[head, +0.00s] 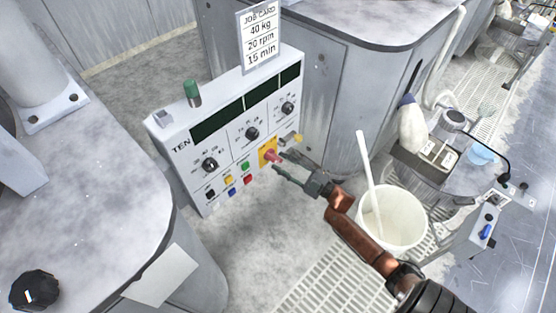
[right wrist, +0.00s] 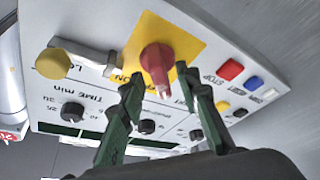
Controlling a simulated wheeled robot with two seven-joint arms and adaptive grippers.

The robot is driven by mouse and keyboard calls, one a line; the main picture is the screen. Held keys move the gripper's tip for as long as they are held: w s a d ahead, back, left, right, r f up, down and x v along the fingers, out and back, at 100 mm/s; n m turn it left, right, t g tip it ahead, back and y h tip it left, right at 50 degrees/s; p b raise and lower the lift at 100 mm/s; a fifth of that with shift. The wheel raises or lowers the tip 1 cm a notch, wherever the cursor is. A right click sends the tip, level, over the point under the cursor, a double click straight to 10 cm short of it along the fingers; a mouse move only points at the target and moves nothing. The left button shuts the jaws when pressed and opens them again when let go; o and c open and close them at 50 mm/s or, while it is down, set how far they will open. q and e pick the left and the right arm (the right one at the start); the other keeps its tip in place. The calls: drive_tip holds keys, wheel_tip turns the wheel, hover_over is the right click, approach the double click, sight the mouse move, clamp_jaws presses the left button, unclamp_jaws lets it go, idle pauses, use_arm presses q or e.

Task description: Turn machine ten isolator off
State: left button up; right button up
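The machine ten control panel (head: 228,128), marked TEN, stands left of centre in the head view. Its isolator is a red knob (head: 270,155) on a yellow plate at the lower right; the red knob (right wrist: 157,60) and yellow plate (right wrist: 190,42) also show in the right wrist view. My right gripper (head: 280,164) is at the knob in the head view. In the right wrist view its green fingers (right wrist: 160,78) are open, with the knob's handle between or just beyond the tips; contact cannot be told. My left gripper is out of view.
A yellow knob (right wrist: 52,64) sits beside the isolator. Coloured buttons (head: 232,180) and dials (head: 252,134) are close by. A job card (head: 260,36) stands on top of the panel. A white bucket (head: 408,220) with a stick is beneath my right arm.

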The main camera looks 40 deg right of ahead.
drive_tip(key=v, duration=0.9)
drive_tip(key=shift+s, duration=0.25)
drive_tip(key=shift+d+f, duration=0.1)
drive_tip(key=shift+f, duration=0.05)
